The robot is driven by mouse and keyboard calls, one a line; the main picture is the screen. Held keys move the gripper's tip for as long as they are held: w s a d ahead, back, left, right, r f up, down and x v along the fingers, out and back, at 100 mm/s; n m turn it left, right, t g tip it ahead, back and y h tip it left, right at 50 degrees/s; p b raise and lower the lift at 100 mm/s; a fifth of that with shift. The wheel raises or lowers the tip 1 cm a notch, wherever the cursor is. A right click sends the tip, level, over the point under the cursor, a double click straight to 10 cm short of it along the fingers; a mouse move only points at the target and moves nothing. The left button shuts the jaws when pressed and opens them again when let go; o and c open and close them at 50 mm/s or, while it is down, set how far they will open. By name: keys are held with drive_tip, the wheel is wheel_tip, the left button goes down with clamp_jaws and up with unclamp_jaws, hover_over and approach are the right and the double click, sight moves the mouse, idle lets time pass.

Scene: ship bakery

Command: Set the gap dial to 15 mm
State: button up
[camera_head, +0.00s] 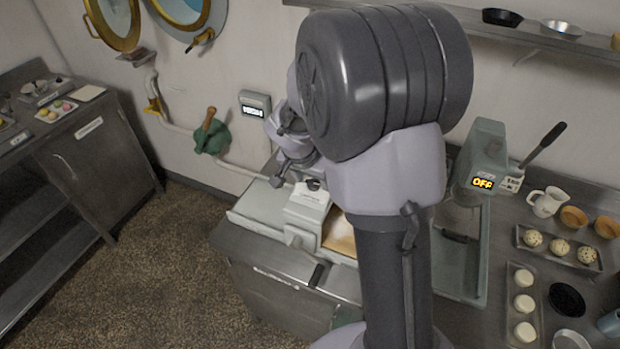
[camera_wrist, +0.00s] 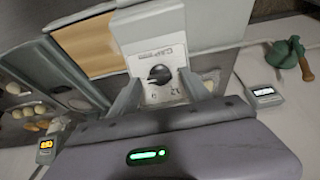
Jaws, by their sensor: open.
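The gap dial (camera_wrist: 160,74) is a round black knob with a pale pointer line on a white housing. Its scale marks are too small to read. In the wrist view, my gripper (camera_wrist: 158,90) is open, with one finger on each side of the dial. I cannot tell whether either finger touches it. In the head view, the white dial housing (camera_head: 307,207) sits on the pale green machine. My gripper (camera_head: 280,177) is above and beside it there, partly hidden by my arm.
A small wall display (camera_head: 254,104) has unreadable lit text. A green valve with a wooden handle (camera_head: 209,124) is on the wall pipe. Trays of food crowd the right counter. The floor at left is clear.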

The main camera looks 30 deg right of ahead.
clamp_jaws()
idle(0.3)
